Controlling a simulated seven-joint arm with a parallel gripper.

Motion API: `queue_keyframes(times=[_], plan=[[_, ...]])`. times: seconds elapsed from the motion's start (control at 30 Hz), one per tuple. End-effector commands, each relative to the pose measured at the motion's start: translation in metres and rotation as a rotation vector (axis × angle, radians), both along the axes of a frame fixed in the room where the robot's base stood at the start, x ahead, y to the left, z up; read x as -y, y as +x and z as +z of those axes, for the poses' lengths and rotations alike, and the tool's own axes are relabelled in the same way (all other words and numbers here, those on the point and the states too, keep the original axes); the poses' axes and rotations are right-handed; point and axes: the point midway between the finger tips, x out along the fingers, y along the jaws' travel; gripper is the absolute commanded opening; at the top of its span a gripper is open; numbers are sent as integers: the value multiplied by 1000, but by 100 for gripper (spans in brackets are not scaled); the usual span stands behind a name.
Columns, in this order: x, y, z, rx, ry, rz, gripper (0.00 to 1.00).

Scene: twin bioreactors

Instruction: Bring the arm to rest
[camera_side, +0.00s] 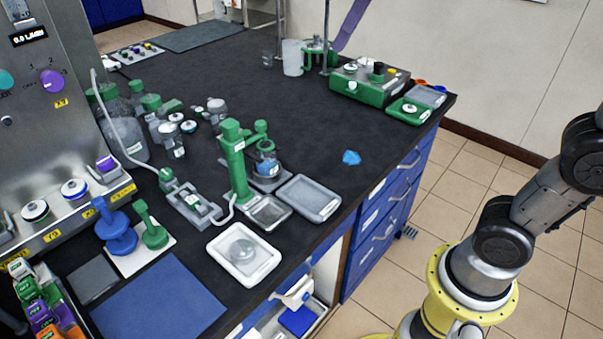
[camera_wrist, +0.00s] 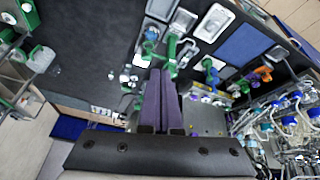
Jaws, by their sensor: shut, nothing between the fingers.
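My gripper (camera_wrist: 162,84) shows in the wrist view with its two long purple fingers shut together and nothing between them. The fingers reach over the dark bench top, and their tips appear near the green and blue stand; the gap to it cannot be judged. In the side view my arm rises from a yellow base at the lower right, off the bench, and its upper links leave the frame. A purple strip (camera_side: 350,25) enters at the top of the side view; I cannot tell whether it is a finger.
The bench (camera_side: 280,105) has clear room in its middle. A green clamp stand (camera_side: 234,162), a white tray (camera_side: 243,254), a grey tray (camera_side: 310,197) and a blue mat (camera_side: 159,301) stand near its front. A green box (camera_side: 369,83) is at the back right. A steel console (camera_side: 45,115) stands left.

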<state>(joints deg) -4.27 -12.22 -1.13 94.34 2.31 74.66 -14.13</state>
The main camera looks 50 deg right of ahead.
Motion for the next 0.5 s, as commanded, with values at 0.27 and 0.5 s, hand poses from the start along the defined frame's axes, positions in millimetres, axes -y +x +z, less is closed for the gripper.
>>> queue_keyframes(times=[0.27,0.5], plan=[[24,-102,-65,56,24,-142,0],[31,-152,-141,58,46,-241,0]])
